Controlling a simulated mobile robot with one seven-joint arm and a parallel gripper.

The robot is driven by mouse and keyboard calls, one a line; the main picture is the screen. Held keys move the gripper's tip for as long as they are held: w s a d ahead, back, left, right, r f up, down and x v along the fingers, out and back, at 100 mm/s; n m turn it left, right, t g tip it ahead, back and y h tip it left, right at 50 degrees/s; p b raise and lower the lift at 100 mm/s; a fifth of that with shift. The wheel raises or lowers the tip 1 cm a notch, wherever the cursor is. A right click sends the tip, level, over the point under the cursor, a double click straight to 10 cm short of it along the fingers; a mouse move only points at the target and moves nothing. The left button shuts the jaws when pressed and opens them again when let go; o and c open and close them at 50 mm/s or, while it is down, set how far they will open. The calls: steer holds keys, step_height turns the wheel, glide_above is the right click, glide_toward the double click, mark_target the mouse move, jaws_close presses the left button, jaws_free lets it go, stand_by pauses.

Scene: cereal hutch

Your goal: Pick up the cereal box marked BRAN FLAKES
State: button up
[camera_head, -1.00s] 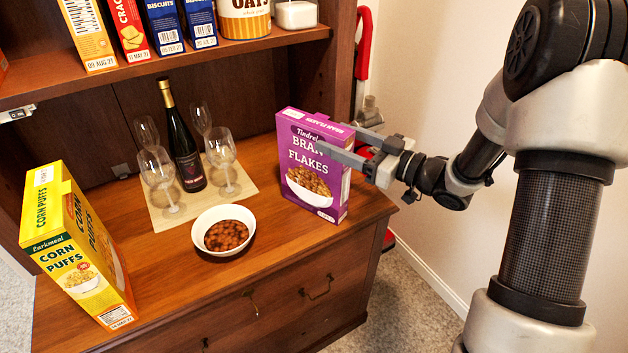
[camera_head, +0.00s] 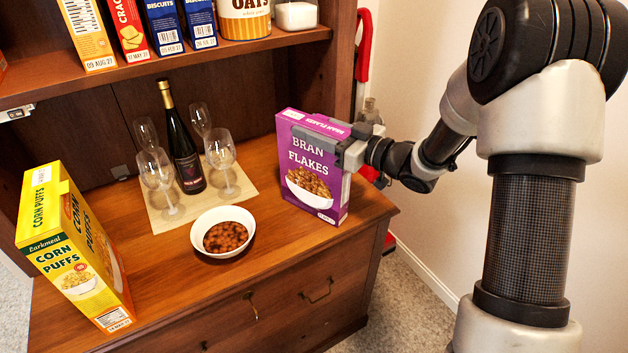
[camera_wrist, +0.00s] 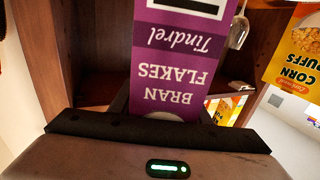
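The purple BRAN FLAKES box (camera_head: 312,165) stands upright at the right end of the wooden cabinet top. My gripper (camera_head: 335,140) reaches in from the right at the box's upper part, with one finger across the front face and the other hidden behind. In the wrist view the box's narrow side (camera_wrist: 175,60) shows upside down, with the fingers (camera_wrist: 165,105) close on either side of it. I cannot tell whether they press on the box.
A yellow CORN PUFFS box (camera_head: 75,250) stands at left. A white bowl (camera_head: 224,212) and a mat with a bottle (camera_head: 184,150) and several glasses (camera_head: 222,150) are between the boxes. A shelf (camera_head: 130,75) with boxes is above. A wall is at right.

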jaws_close()
steer(key=shift+r, duration=0.1)
